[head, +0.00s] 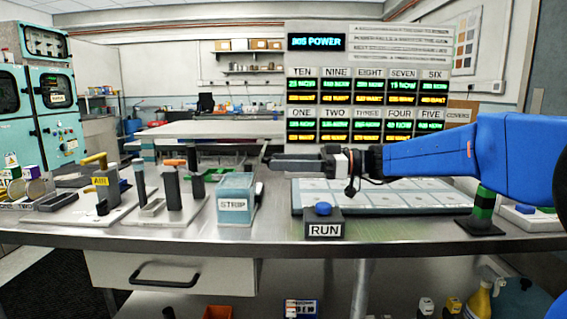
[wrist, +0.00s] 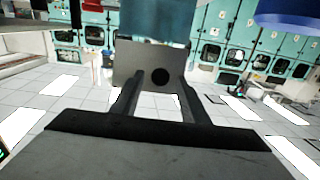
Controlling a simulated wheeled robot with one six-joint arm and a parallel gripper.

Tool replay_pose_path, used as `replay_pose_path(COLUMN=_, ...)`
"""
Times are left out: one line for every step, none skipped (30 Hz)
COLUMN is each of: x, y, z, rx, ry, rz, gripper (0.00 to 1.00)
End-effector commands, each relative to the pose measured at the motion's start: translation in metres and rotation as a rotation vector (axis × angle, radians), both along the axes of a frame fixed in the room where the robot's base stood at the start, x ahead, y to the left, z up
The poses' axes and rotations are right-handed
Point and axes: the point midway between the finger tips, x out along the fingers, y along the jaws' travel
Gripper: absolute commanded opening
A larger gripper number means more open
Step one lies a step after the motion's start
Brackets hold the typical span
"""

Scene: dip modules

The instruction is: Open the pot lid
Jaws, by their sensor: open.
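A teal box marked STRIP (head: 236,192) stands on the bench left of centre and is the likeliest pot; no other clear pot shows. My gripper (head: 274,162) reaches left, its tips just right of the box's upper part. In the wrist view, my gripper (wrist: 158,86) has its two dark fingers apart. A grey plate with a dark round spot (wrist: 153,60) shows at the fingertips, with a teal surface (wrist: 155,24) beyond it. I cannot tell whether the fingers touch the plate.
A blue RUN button box (head: 323,222) sits at the bench's front edge, below my gripper. A pale panelled tray (head: 400,201) lies behind it. Upright tools and an ADI-like labelled holder (head: 104,181) stand left. A lit display board (head: 368,90) is behind.

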Motion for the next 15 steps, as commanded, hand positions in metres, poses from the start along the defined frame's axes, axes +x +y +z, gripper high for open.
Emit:
replay_pose_path(x=0.0, y=0.0007, z=0.0, rx=0.0, ry=0.0, rz=0.0, gripper=0.41)
replay_pose_path(x=0.0001, y=0.0008, z=0.0, rx=0.0, ry=0.0, rz=0.0, gripper=0.41)
replay_pose_path(x=0.0001, y=0.0009, z=0.0, rx=0.0, ry=0.0, rz=0.0, gripper=0.41)
replay_pose_path(x=0.0001, y=0.0009, z=0.0, rx=0.0, ry=0.0, rz=0.0, gripper=0.41)
replay_pose_path(x=0.0001, y=0.0008, z=0.0, rx=0.0, ry=0.0, rz=0.0, gripper=0.41)
replay_pose_path(x=0.0001, y=0.0008, z=0.0, rx=0.0, ry=0.0, rz=0.0, gripper=0.41)
replay_pose_path(x=0.0001, y=0.0008, z=0.0, rx=0.0, ry=0.0, rz=0.0, gripper=0.41)
replay_pose_path(x=0.0001, y=0.0007, z=0.0, rx=0.0, ry=0.0, rz=0.0, gripper=0.38)
replay_pose_path(x=0.0001, y=0.0007, z=0.0, rx=0.0, ry=0.0, rz=0.0, gripper=0.29)
replay_pose_path(x=0.0001, y=0.0007, z=0.0, rx=0.0, ry=0.0, rz=0.0, gripper=0.21)
replay_pose_path(x=0.0001, y=0.0007, z=0.0, rx=0.0, ry=0.0, rz=0.0, gripper=0.14)
replay_pose_path(x=0.0001, y=0.0007, z=0.0, rx=0.0, ry=0.0, rz=0.0, gripper=0.05)
replay_pose_path(x=0.0001, y=0.0007, z=0.0, rx=0.0, ry=0.0, rz=0.0, gripper=0.0)
replay_pose_path(x=0.0001, y=0.0007, z=0.0, rx=0.0, ry=0.0, rz=0.0, gripper=0.0)
replay_pose_path(x=0.0001, y=0.0007, z=0.0, rx=0.0, ry=0.0, rz=0.0, gripper=0.0)
